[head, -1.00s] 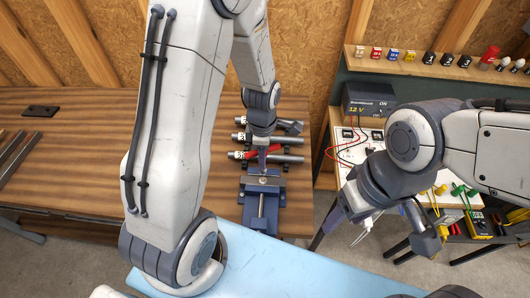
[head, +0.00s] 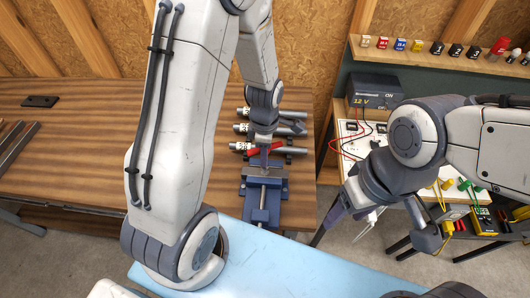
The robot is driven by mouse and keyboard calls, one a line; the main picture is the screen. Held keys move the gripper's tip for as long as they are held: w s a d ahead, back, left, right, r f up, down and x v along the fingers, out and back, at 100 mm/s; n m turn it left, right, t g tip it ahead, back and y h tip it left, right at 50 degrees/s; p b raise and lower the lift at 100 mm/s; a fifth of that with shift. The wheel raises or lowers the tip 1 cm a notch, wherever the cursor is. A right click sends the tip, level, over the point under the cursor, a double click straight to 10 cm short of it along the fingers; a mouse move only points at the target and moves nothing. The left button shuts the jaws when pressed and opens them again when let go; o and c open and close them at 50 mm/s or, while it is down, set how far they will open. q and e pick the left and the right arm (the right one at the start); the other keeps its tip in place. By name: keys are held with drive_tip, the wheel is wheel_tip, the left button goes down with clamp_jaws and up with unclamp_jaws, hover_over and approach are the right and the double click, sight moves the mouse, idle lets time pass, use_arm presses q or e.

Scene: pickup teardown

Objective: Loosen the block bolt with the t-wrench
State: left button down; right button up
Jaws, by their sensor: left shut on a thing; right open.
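A blue vise (head: 254,190) stands at the front edge of the wooden bench. My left gripper (head: 264,150) points down just above the vise's rear end and is shut on the red-handled t-wrench (head: 277,148), whose bar shows at the gripper's sides. The wrench's lower end and the block bolt are hidden or too small to make out, so I cannot tell whether they touch. My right gripper (head: 380,230) is open, off to the right of the bench, in front of the electrical board.
Several labelled metal tools (head: 243,129) lie on the wooden bench (head: 75,130) behind the vise. A 12 V power box (head: 375,92) and a white board (head: 352,128) with cables stand at right. A light blue surface (head: 290,262) crosses the front. The bench's left half is mostly clear.

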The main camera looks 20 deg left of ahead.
use_arm(q)
drive_tip(key=shift+f+b, duration=0.45)
drive_tip(key=shift+f, duration=0.25)
drive_tip(key=shift+f, duration=0.15)
drive_tip(key=n, duration=0.6)
drive_tip(key=shift+s+f+p, duration=0.1)
drive_tip(key=shift+s+p, duration=0.05)
drive_tip(key=shift+p, duration=0.2)
drive_tip(key=shift+f+n, duration=0.1)
drive_tip(key=shift+n, duration=0.5)
